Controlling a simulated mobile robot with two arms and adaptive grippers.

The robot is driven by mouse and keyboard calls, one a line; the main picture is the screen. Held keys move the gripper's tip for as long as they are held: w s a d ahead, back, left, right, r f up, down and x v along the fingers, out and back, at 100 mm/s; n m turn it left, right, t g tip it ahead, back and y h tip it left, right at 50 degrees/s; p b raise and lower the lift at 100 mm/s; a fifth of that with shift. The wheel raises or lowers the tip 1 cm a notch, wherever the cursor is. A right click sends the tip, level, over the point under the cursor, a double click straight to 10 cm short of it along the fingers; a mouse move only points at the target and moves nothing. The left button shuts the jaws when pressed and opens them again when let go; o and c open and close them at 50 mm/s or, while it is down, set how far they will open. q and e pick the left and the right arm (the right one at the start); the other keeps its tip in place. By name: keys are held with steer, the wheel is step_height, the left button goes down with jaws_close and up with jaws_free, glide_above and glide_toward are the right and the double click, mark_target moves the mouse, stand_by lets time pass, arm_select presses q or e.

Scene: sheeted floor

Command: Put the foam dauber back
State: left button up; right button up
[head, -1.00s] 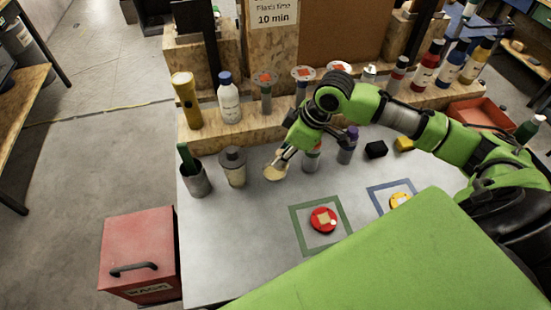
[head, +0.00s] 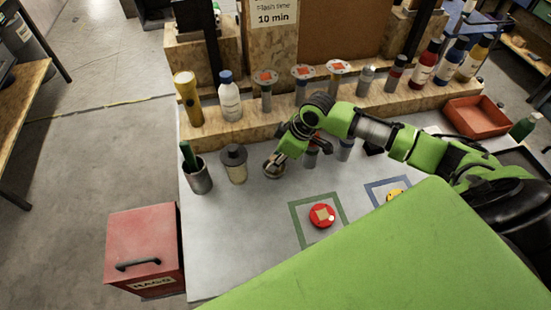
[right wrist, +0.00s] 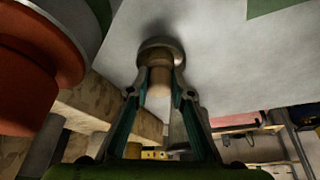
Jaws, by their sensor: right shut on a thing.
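My right gripper (head: 281,161) is shut on the foam dauber (head: 273,170), low over the grey table (head: 250,235). In the right wrist view the dauber (right wrist: 160,55) has a rounded grey head and a pale tan stem, which sits between the two fingertips (right wrist: 160,82). The grey head is against the table surface in that picture; I cannot tell whether it touches. My left gripper is not in view.
A wooden ledge (head: 245,132) behind holds several bottles and round-topped stands. Bottles stand close under my right arm. The front left table is clear.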

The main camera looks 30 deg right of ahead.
steer(key=o, duration=1)
steer(key=shift+f, duration=0.1)
steer(key=shift+r, duration=0.3)
steer(key=shift+s+d+r, duration=0.1)
steer(key=shift+d+r, duration=0.1)
steer(key=shift+r, duration=0.1)
steer(key=b+v, duration=0.1)
steer(key=v, duration=1)
steer(key=shift+a+b, duration=0.1)
steer(key=shift+b, duration=0.3)
